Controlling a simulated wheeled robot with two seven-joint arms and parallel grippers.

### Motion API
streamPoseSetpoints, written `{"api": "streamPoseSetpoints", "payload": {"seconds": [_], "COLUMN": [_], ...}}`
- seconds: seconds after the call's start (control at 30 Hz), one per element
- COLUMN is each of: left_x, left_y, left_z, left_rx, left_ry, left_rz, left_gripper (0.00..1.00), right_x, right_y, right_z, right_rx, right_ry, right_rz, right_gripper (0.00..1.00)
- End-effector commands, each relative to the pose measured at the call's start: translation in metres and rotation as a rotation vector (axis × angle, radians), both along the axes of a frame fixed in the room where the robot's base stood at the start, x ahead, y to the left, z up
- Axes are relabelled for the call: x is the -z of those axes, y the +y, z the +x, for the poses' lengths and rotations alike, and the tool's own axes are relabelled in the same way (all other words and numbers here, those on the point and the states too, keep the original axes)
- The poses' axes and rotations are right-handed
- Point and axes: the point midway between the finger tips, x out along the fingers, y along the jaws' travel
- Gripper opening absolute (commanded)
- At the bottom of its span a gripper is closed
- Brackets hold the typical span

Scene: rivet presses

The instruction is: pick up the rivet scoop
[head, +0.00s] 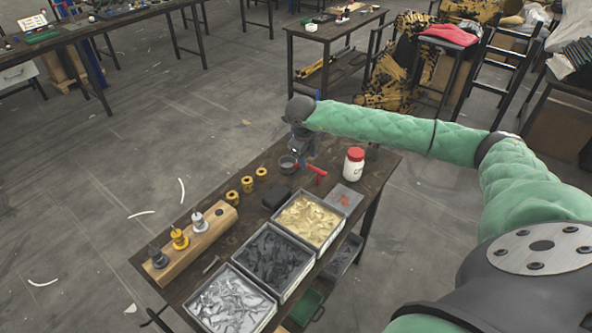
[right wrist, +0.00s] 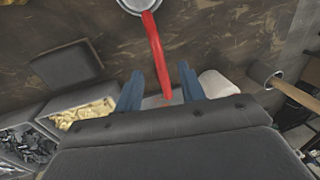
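The rivet scoop has a round grey cup (head: 288,162) and a red handle (head: 316,172), and lies near the far end of the dark workbench (head: 228,240). In the right wrist view its red handle (right wrist: 154,45) runs down from the cup at the top edge into the gap between my fingers. My right gripper (head: 303,153) hangs over the scoop; in the right wrist view its blue fingers (right wrist: 160,85) are apart, one on each side of the handle. I cannot tell how far above the handle they are. My left gripper is not in view.
A white bottle with a red lid (head: 354,164) stands right of the handle. A black box (head: 276,198), several yellow spools (head: 247,184), a wooden block with posts (head: 190,243) and bins of rivets (head: 268,262) are nearer. A wooden-handled tool (right wrist: 290,92) lies at right.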

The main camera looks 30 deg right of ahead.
Motion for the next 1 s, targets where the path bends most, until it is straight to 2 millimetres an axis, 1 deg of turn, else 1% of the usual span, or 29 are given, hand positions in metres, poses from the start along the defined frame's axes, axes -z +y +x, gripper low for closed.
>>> {"api": "streamPoseSetpoints", "payload": {"seconds": [0.13, 0.2, 0.37, 0.57, 0.6, 0.7, 0.8, 0.93, 0.97, 1.0], "left_x": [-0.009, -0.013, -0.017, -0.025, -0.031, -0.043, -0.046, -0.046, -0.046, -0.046], "left_y": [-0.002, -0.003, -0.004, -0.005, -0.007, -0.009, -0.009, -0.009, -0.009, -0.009], "left_z": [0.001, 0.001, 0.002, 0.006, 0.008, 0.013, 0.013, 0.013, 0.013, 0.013], "left_rx": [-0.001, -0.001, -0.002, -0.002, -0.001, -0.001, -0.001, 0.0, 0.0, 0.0], "left_ry": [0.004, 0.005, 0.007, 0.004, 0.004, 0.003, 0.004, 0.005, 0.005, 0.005], "left_rz": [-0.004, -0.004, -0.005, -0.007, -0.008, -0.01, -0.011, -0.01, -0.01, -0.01], "left_gripper": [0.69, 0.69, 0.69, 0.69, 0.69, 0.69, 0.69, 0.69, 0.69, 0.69], "right_x": [0.017, 0.022, 0.031, 0.056, 0.063, 0.072, 0.074, 0.073, 0.073, 0.073], "right_y": [-0.003, -0.003, -0.005, -0.01, -0.011, -0.013, -0.013, -0.013, -0.013, -0.013], "right_z": [0.0, 0.001, 0.002, 0.005, 0.005, 0.006, 0.006, 0.006, 0.006, 0.006], "right_rx": [0.001, 0.0, -0.001, -0.002, -0.001, -0.002, -0.002, -0.002, -0.002, -0.002], "right_ry": [0.003, 0.003, 0.003, 0.003, 0.003, 0.002, 0.001, 0.001, 0.001, 0.001], "right_rz": [-0.002, -0.001, 0.001, 0.002, 0.001, 0.001, 0.002, 0.002, 0.002, 0.002], "right_gripper": [0.4, 0.4, 0.4, 0.4, 0.4, 0.4, 0.4, 0.4, 0.38, 0.3]}}
